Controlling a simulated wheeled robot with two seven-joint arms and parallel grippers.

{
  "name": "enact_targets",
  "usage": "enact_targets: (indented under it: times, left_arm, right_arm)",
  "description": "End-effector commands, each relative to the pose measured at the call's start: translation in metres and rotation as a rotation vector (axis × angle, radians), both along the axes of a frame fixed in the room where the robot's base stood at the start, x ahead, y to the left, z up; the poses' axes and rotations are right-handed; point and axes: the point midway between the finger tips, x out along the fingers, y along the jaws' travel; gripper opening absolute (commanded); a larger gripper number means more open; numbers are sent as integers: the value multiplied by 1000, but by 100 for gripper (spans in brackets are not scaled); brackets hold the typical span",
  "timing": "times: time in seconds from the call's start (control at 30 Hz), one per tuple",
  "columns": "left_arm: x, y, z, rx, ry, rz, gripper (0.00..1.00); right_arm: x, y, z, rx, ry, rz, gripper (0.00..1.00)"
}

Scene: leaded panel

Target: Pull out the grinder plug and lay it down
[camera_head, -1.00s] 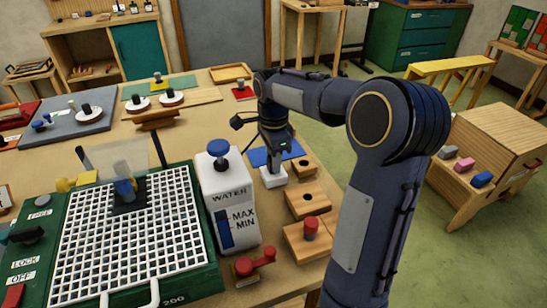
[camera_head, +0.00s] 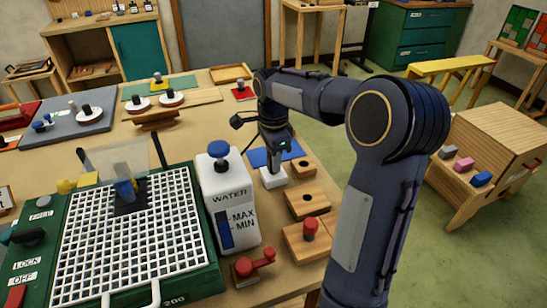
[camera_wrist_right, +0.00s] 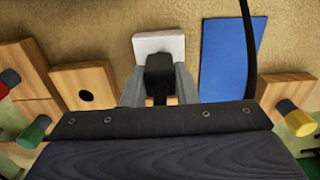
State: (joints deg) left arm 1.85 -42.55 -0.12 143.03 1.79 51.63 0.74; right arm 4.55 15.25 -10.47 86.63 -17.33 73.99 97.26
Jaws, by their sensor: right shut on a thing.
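The black grinder plug (camera_wrist_right: 159,68) shows in the right wrist view, between the two grey fingers of my right gripper (camera_wrist_right: 158,88). My right gripper is shut on the plug. The plug is at the white socket block (camera_wrist_right: 158,43); I cannot tell how deep it sits in it. In the head view my right gripper (camera_head: 273,158) points down at the white socket block (camera_head: 273,177), and the plug is hidden there. The green grinder (camera_head: 205,280) with its white grid stands at the left. My left gripper is not in view.
A blue mat (camera_head: 260,157) lies flat beside the socket block. Wooden blocks with holes (camera_head: 305,203) stand to its right and front. The white water tank (camera_head: 228,205) stands close on the left. A dark cord (camera_wrist_right: 248,45) runs past the mat.

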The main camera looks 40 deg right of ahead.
Motion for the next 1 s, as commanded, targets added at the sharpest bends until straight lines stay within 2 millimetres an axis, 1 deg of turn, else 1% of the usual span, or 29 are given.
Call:
enact_targets:
  times: [0.03, 0.2, 1.0]
  left_arm:
    - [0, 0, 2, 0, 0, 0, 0]
    - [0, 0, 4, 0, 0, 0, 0]
    - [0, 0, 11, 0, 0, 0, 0]
  right_arm:
    - [1, 0, 4, -1, -6, 0, 1]
    - [1, 0, 6, -1, -6, 0, 1]
    - [0, 0, 11, -1, -2, 0, 1]
